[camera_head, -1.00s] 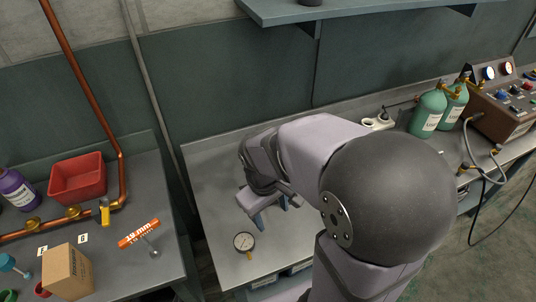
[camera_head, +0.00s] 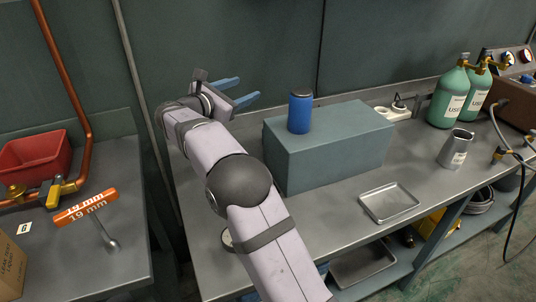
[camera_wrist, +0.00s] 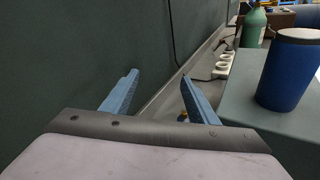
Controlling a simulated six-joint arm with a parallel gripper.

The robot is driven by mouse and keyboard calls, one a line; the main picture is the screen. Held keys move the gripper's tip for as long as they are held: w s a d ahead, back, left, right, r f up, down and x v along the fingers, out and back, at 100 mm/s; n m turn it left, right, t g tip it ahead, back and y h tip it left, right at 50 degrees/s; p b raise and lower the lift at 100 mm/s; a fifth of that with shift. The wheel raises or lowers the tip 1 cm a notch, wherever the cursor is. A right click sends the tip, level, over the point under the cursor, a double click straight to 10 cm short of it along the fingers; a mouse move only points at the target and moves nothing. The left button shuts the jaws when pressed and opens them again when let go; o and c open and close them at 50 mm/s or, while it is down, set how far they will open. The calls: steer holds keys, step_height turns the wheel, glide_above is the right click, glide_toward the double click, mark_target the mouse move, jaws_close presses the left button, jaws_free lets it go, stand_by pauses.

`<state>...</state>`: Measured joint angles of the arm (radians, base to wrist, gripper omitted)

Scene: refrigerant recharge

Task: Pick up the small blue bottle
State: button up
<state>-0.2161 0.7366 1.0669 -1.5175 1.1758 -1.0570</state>
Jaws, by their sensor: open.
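The small blue bottle (camera_head: 300,112) has a dark cap and stands upright on top of a grey-green box near its left end. It also shows at the right in the wrist view (camera_wrist: 288,72), beyond and to the right of my fingers. My gripper (camera_head: 246,92) is open and empty, its two blue fingers pointing right. It is at the left of the bottle, toward the back wall, and apart from it. In the wrist view, my gripper (camera_wrist: 158,82) has nothing between its fingers.
The grey-green box (camera_head: 335,150) stands on the metal bench. A shallow metal tray (camera_head: 388,203), a metal cup (camera_head: 455,149) and a white power strip (camera_head: 394,113) are to its right. Green cylinders (camera_head: 449,97) stand farther right. The dark wall is close behind my gripper.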

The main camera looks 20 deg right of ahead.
steer(key=f+g+h, duration=0.1)
steer(key=f, duration=0.5)
steer(key=s+f+g+h+b, duration=0.1)
steer(key=f, duration=0.5)
steer(key=s+a+f+g+h+b, duration=0.1)
steer(key=f+g, duration=0.1)
steer(key=f, duration=0.4)
steer(key=shift+h, duration=0.3)
steer(key=shift+w+d, duration=0.15)
steer(key=shift+d, duration=0.4)
steer(key=shift+d, duration=0.1)
steer(key=shift+x, duration=3.05)
steer(key=shift+r, duration=0.1)
steer(key=shift+c, duration=0.6)
steer(key=c, duration=1.1)
